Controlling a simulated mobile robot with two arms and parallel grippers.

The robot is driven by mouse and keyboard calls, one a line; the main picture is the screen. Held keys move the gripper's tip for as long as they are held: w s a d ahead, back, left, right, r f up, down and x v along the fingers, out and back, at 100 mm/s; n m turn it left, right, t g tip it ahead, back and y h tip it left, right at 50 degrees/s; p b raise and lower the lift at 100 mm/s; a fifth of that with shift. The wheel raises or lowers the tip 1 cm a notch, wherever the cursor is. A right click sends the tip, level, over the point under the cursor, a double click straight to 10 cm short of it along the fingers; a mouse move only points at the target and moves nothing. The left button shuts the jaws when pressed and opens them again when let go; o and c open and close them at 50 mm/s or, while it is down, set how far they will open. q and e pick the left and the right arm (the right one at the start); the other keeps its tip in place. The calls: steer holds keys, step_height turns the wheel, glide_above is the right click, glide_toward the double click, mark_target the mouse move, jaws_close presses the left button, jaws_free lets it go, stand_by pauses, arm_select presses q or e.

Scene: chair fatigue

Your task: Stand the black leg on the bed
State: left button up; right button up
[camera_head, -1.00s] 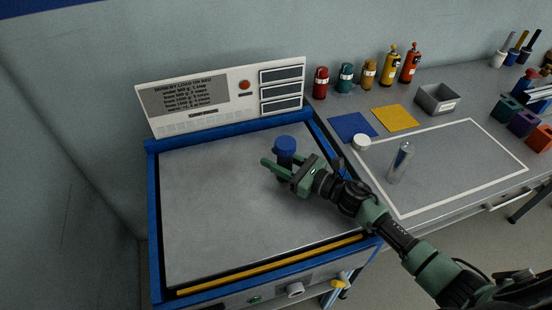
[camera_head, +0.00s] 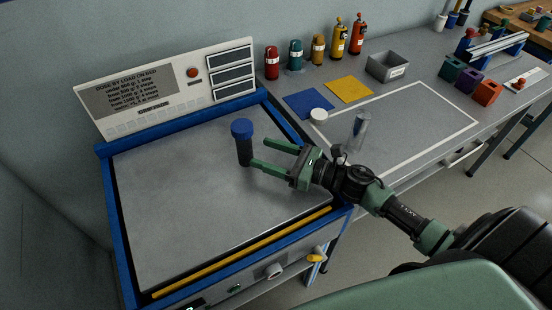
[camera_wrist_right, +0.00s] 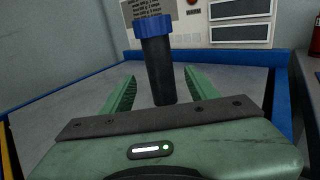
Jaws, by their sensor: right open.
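The black leg (camera_head: 244,150) with a blue cap stands upright on the grey bed (camera_head: 180,215), towards its back right. It also shows in the wrist view (camera_wrist_right: 159,72), upright or nearly so, straight ahead of the fingers. My right gripper (camera_head: 261,152) is open and empty, low over the bed to the right of the leg. Its fingertips point at the leg and appear just short of it. In the wrist view the leg appears between the two open fingers (camera_wrist_right: 155,85). My left gripper is in neither view.
A blue frame (camera_head: 125,235) edges the bed, with a display panel (camera_head: 165,88) behind it. On the bench to the right are a white round cap (camera_head: 318,115), a clear cylinder (camera_head: 359,130), a grey bin (camera_head: 387,66) and several coloured bottles (camera_head: 318,49). The bed's left half is clear.

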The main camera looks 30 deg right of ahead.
steer(key=shift+v, duration=1.3)
